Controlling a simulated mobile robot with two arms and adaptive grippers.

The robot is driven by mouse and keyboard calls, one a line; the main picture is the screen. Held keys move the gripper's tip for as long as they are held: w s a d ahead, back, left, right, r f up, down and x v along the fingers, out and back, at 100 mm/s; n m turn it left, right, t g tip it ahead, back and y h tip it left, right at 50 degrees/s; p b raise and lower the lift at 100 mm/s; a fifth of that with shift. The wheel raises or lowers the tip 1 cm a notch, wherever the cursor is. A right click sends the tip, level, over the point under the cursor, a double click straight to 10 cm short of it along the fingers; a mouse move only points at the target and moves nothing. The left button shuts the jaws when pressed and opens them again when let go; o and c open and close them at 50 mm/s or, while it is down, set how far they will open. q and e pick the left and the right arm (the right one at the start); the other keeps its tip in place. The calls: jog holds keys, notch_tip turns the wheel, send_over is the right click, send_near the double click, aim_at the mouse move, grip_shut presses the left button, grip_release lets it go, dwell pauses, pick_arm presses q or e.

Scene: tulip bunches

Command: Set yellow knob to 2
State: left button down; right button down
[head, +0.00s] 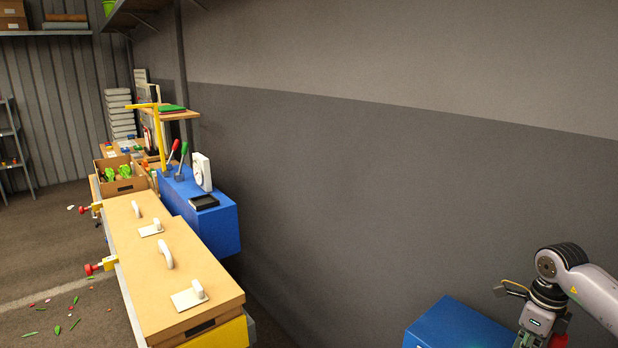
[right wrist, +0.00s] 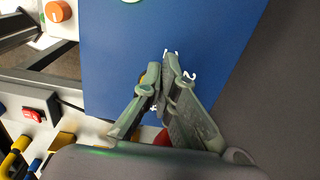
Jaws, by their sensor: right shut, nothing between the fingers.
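My right gripper (right wrist: 168,62) is shut and empty in the right wrist view, its fingers in front of a blue panel (right wrist: 110,60). Small white marks show around the fingertips; I cannot tell what they belong to. A small bit of yellow shows beside the left finger, but I cannot tell whether it is the yellow knob. No whole yellow knob is visible on the panel. In the head view my right gripper (head: 535,322) is at the lower right, next to a blue box (head: 462,326), its fingertips hidden or cut off. My left gripper is not in view.
An orange knob (right wrist: 57,11) on a white plate and a red switch (right wrist: 32,115) lie left of the panel. In the head view a wooden bench with white handles (head: 165,254) and a blue cabinet (head: 222,232) stand left. The grey wall (head: 380,170) is close behind.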

jog(key=shift+s+f, duration=0.1)
jog(key=shift+f, duration=0.3)
jog(key=r+p, duration=0.1)
jog(key=r, duration=0.1)
jog(key=r+p, duration=0.3)
jog(key=r, duration=0.1)
jog(key=shift+w+d+p, duration=0.1)
jog(key=shift+w+p, duration=0.2)
jog(key=shift+w, duration=0.1)
jog(key=shift+w, duration=0.1)
